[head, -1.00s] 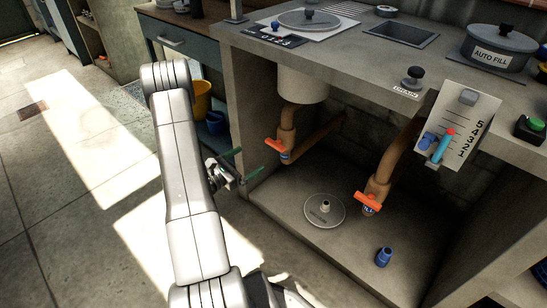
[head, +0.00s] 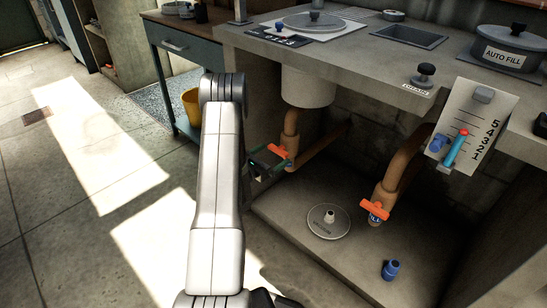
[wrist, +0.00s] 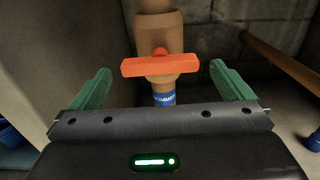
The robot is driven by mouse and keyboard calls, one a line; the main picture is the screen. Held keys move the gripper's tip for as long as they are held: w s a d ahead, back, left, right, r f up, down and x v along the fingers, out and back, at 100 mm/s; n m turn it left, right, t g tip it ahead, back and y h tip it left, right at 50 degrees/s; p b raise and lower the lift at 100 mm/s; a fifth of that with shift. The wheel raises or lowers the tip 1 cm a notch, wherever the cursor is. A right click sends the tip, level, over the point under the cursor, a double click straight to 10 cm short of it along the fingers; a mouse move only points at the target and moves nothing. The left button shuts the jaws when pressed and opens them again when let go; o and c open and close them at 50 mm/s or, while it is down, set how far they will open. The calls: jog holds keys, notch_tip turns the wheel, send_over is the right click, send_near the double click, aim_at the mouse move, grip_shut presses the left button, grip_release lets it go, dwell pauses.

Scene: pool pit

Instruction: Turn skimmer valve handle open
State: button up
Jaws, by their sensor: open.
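The orange valve handle (wrist: 160,65) sits crosswise on a brown pipe (wrist: 155,28) in the wrist view. A blue label band (wrist: 164,99) is below it, its print too small to read surely. My gripper (wrist: 160,72) has its two green fingers apart, one on each side of the handle, with clear gaps to both ends. In the head view the same handle (head: 278,151) is on the left pipe under the counter, with my gripper (head: 273,159) right at it. My arm hides part of that area.
A second orange handle (head: 374,210) is on the right pipe (head: 403,165). A round lid (head: 328,221) and a blue fitting (head: 390,269) are on the cabinet floor. A slanted numbered gauge board (head: 478,125) is at the right. The concrete side wall is close on the left.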

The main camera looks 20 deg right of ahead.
jog(key=shift+w+d, duration=0.3)
jog(key=shift+d, duration=0.35)
jog(key=c, duration=0.9)
